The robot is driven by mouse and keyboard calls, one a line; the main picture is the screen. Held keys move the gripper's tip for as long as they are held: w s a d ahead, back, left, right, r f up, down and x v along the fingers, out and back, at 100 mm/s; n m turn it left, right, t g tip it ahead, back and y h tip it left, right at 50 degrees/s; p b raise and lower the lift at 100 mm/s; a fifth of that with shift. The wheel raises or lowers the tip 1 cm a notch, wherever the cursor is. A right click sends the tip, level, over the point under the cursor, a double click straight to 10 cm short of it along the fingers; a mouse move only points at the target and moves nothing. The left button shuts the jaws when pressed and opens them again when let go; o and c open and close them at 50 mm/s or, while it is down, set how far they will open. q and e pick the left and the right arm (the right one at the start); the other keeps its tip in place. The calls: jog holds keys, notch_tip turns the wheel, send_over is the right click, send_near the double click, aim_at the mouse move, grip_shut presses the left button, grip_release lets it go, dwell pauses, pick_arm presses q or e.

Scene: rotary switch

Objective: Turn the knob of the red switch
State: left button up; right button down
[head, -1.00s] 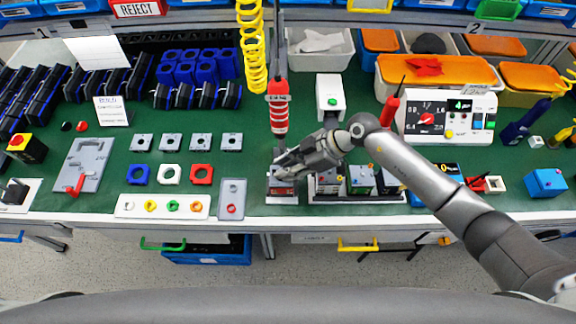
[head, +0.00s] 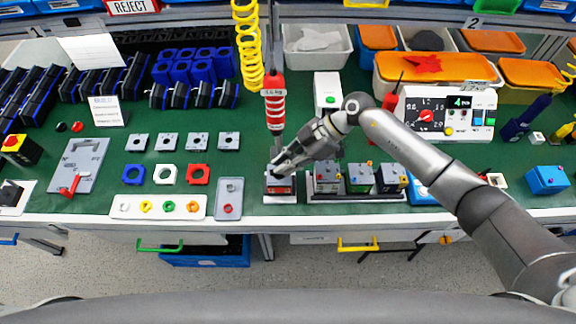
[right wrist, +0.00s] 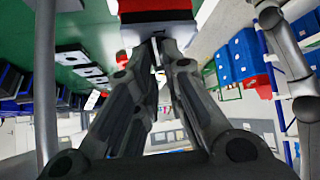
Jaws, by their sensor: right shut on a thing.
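The red switch (head: 280,187) is a small box with a red front on a pale base near the front edge of the bench. It also shows at the top of the right wrist view (right wrist: 155,12), just beyond my fingertips. My right gripper (head: 276,169) is at the top of the switch, its fingers slanting in from the upper right. The fingers are close together at their tips in the right wrist view (right wrist: 155,42), shut on the knob, which they mostly hide. My left gripper is not in the head view.
Several similar switch boxes (head: 359,177) stand in a rack just right of the red switch. A grey tray (head: 229,188) lies to its left. A red tool (head: 274,100) on a yellow coiled hose hangs behind my gripper. Green bench surface (head: 255,150) shows between them.

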jog(key=n+g+h+b, duration=0.1)
jog(key=n+b, duration=0.1)
jog(key=b, duration=0.1)
jog(key=f+n+g+h+b, duration=0.1)
jog(key=n+g+b, duration=0.1)
jog(key=n+b, duration=0.1)
jog(key=a+n+g+h+b, duration=0.1)
jog(key=n+g+b, duration=0.1)
jog(key=b, duration=0.1)
jog(key=shift+w+f+n+b, duration=0.2)
jog(key=shift+w+n+b, duration=0.1)
jog(key=shift+b, duration=0.1)
jog(key=shift+a+r+n+g+h+b, duration=0.1)
jog(key=shift+r+n+g+h+b, duration=0.15)
jog(key=shift+n+h+b, duration=0.65)
jog(key=c, duration=1.5)
grip_release()
jog(key=shift+a+r, duration=0.1)
jog(key=shift+w+r, duration=0.1)
jog(key=shift+r, duration=0.05)
jog(key=shift+w+d+r, duration=0.2)
jog(key=shift+w+r, duration=0.2)
jog(key=shift+v, duration=3.15)
